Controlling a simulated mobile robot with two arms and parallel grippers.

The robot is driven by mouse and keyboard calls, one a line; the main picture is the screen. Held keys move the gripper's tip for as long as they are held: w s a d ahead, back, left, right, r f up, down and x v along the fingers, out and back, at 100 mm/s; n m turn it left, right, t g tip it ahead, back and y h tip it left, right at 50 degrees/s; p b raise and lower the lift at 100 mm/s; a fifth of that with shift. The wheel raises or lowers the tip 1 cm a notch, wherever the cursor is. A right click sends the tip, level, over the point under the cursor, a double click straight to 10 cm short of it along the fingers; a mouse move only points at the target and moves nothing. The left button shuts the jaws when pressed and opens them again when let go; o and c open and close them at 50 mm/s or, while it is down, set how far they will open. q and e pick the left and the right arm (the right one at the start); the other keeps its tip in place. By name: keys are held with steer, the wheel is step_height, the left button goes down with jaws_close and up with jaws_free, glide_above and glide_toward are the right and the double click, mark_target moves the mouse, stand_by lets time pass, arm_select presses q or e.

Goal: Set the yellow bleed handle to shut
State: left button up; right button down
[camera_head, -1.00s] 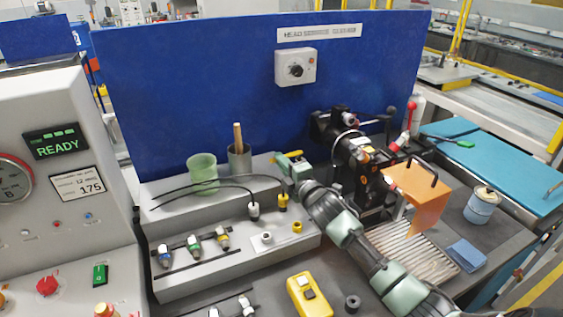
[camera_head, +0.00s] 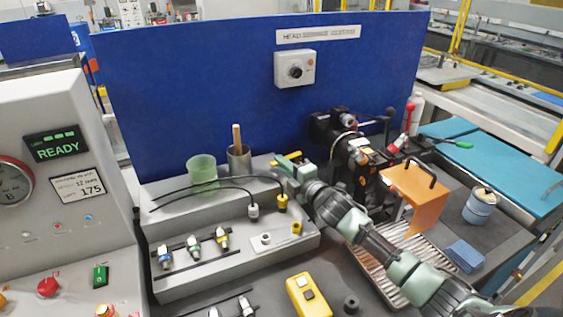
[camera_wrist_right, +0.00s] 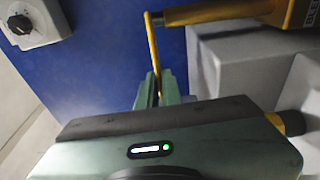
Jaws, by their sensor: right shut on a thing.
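The yellow bleed handle (camera_wrist_right: 153,50) shows in the right wrist view as a thin, bent yellow rod. Its upper end meets a dark stem on a yellow body (camera_wrist_right: 230,12) at the upper right. My right gripper (camera_wrist_right: 158,88) is shut on the lower part of the rod, between its green fingers. In the head view my right gripper (camera_head: 283,165) is at the back edge of the grey stepped bench, in front of the blue panel. A small patch of yellow shows beside it; the rest of the handle is hidden there. My left gripper is not in view.
A green cup (camera_head: 202,172) and a grey cup with a wooden stick (camera_head: 239,160) stand left of the gripper. Black cables run across the grey bench (camera_head: 190,285). An orange guard (camera_head: 415,195) and dark machine stand to the right.

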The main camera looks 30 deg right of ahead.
steer(key=shift+s+d+n+g+y, duration=0.15)
steer(key=shift+s+n+y, duration=0.15)
steer(key=shift+n+y, duration=0.35)
steer(key=shift+s+d+n+g+y, duration=0.15)
steer(key=shift+s+n+y, duration=0.2)
steer(key=shift+y, duration=0.5)
steer(key=c, duration=1.6)
jaws_free()
steer(key=shift+w, duration=0.1)
steer(key=shift+a, duration=0.15)
